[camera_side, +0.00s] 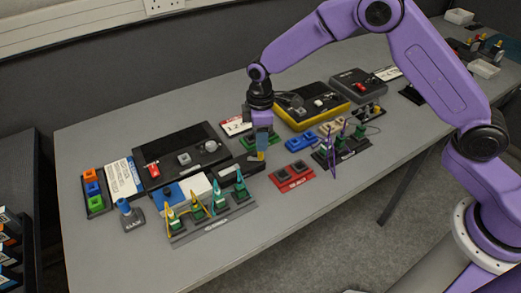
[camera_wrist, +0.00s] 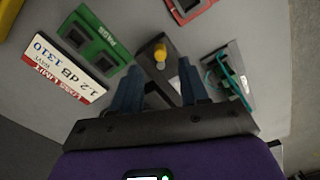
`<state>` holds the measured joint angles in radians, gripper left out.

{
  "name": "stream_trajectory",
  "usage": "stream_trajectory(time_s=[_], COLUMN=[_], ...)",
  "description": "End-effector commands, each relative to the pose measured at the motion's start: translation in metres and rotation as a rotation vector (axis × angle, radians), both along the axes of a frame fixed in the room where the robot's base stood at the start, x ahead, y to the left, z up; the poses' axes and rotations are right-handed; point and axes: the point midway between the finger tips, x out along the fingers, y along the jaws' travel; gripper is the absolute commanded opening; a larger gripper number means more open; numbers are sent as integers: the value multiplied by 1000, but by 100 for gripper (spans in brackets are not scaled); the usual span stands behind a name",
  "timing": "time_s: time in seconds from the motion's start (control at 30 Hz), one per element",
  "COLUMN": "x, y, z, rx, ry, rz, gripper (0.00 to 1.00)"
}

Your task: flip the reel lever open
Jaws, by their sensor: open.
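A yellow knob (camera_wrist: 160,52) stands on a narrow dark box (camera_wrist: 152,68), between and just beyond my gripper's fingers in the wrist view. I cannot tell for sure whether this knob is the reel lever. My gripper (camera_wrist: 158,82) has its two blue fingers apart, with nothing between them. In the side view my gripper (camera_side: 262,150) points down over the right end of the dark box (camera_side: 229,172). The yellow knob (camera_side: 261,156) shows just under the fingertips there. Whether a finger touches it cannot be told.
A red two-socket block (camera_side: 292,177) lies right of my gripper. A rack with yellow and teal clips (camera_side: 211,220) stands in front. A green block (camera_wrist: 97,38) and a white label sign (camera_wrist: 68,62) are close by. The table's front right is bare.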

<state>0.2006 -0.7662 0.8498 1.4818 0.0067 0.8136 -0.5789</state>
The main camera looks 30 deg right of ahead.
Motion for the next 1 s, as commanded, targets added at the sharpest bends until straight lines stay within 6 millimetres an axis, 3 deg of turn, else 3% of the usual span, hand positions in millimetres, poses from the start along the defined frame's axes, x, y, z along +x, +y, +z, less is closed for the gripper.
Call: stream_trajectory(time_s=[0.1, 0.3, 0.73, 0.77, 0.9, 1.0], x=[-1, 0, 0, 0, 0, 0], y=[0, 0, 1, 1, 1, 1], z=[-22, -47, -56, -56, -56, -56], rx=[-1, 0, 0, 1, 1, 0], ry=[3, 1, -1, 0, 0, 0], rz=[0, 0, 0, 0, 0, 0], gripper=[44, 44, 44, 41, 0, 0])
